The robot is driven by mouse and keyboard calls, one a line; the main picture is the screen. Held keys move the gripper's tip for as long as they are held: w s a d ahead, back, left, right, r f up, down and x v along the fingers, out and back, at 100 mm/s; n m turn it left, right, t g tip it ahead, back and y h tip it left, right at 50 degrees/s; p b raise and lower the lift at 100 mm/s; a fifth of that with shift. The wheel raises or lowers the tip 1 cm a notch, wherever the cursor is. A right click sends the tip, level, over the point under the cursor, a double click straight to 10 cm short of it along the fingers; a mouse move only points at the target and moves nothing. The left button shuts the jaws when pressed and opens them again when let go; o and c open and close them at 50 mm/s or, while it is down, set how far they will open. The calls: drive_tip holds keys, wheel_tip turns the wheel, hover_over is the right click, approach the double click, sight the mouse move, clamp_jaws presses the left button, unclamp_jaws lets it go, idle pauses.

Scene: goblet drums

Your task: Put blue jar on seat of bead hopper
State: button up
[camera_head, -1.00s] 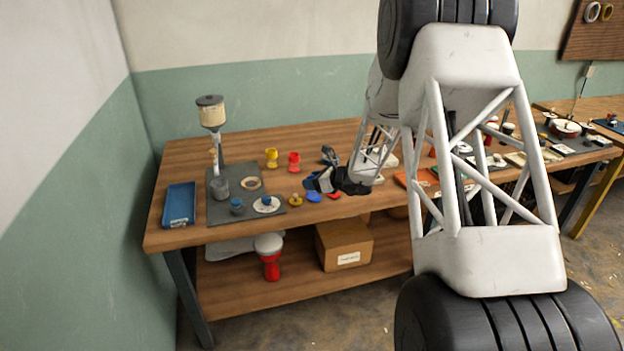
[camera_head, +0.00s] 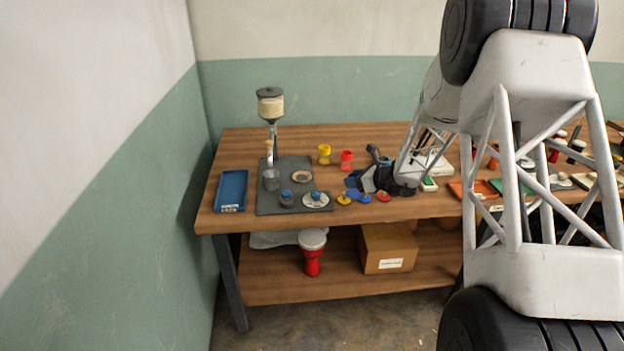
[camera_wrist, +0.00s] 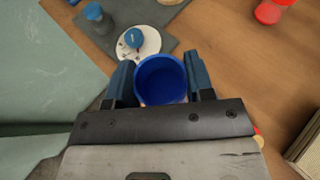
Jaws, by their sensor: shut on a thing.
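The blue jar (camera_wrist: 162,80) is between the two fingers of my gripper (camera_wrist: 160,85) in the wrist view, its open round mouth facing the camera. It looks empty inside. In the head view my gripper (camera_head: 355,183) is over the front of the bench, near the coloured discs, and I cannot make out the jar there. The bead hopper (camera_head: 270,107) is a cream container with a dark lid on a post, left of my gripper. It stands on a dark grey mat (camera_head: 268,205). A grey cup-like piece (camera_head: 271,180) is below it; I cannot tell if this is the seat.
The mat also holds a tan ring (camera_head: 302,176), a blue knob (camera_head: 287,198) and a white disc (camera_head: 318,201) with a blue piece. Yellow (camera_head: 324,153) and red (camera_head: 346,159) goblets stand behind. A blue tray (camera_head: 232,190) is left. Yellow, blue and red discs lie in front.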

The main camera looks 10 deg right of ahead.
drive_tip(key=w+a+r+n+g+y, duration=0.1)
drive_tip(key=a+n+g, duration=0.3)
drive_tip(key=a, duration=1.1)
drive_tip(key=shift+w+y, duration=0.7)
drive_tip(key=shift+w, duration=0.2)
drive_tip(key=shift+r, duration=0.1)
hover_over(302, 178)
drive_tip(key=shift+w+f, duration=0.1)
drive_tip(key=shift+f, duration=0.65)
drive_tip(key=shift+f, duration=1.75)
drive_tip(key=shift+f, duration=0.15)
drive_tip(key=o, duration=1)
drive_tip(key=shift+c, duration=0.2)
